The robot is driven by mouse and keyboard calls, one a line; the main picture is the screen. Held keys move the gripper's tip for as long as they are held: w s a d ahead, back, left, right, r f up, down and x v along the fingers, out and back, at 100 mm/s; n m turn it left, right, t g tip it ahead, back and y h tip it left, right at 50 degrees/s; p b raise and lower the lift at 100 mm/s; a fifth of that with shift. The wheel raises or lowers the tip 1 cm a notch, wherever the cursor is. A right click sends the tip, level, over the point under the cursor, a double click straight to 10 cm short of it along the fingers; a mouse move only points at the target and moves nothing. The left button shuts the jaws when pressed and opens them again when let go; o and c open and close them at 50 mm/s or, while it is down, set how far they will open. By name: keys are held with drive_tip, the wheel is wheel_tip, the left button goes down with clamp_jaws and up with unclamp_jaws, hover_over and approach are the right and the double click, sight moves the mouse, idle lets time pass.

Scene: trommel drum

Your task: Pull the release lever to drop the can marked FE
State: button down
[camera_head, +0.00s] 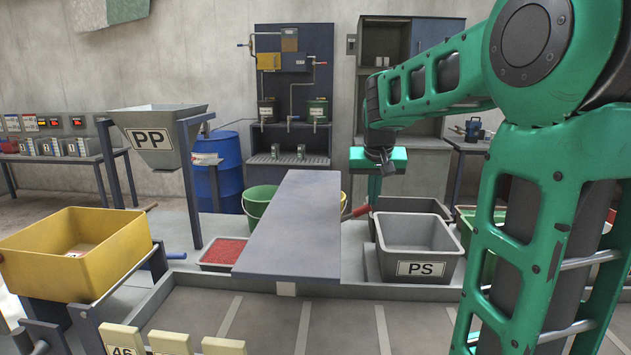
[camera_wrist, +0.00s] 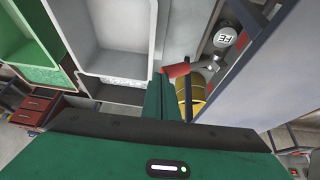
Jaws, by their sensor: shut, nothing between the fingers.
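The release lever shows its red grip (camera_head: 357,211) beside the right edge of the long grey panel in the head view. In the wrist view the red grip (camera_wrist: 178,70) lies just past my fingertips, at the end of a grey rod. The can marked FE (camera_wrist: 225,37) shows a round pale end in the wrist view, beyond the lever. In the head view I cannot make the can out. My gripper (camera_head: 375,190) points down just above and right of the grip. Its green fingers (camera_wrist: 165,85) are together and empty. Whether they touch the grip I cannot tell.
A grey bin marked PS (camera_head: 421,268) stands right of the lever. The long grey panel (camera_head: 292,225) lies to its left. A yellow tub (camera_wrist: 193,93) sits below the lever in the wrist view. A PP hopper (camera_head: 150,138) and yellow bin (camera_head: 75,252) stand left.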

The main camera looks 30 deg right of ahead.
drive_tip(key=shift+s+d+f, duration=0.1)
drive_tip(key=shift+s+f, duration=0.1)
drive_tip(key=shift+f, duration=0.1)
idle(0.4)
drive_tip(key=s+r, duration=0.5)
drive_tip(key=r, duration=0.6)
drive_tip(key=shift+s+a, duration=0.35)
drive_tip(key=shift+s, duration=0.05)
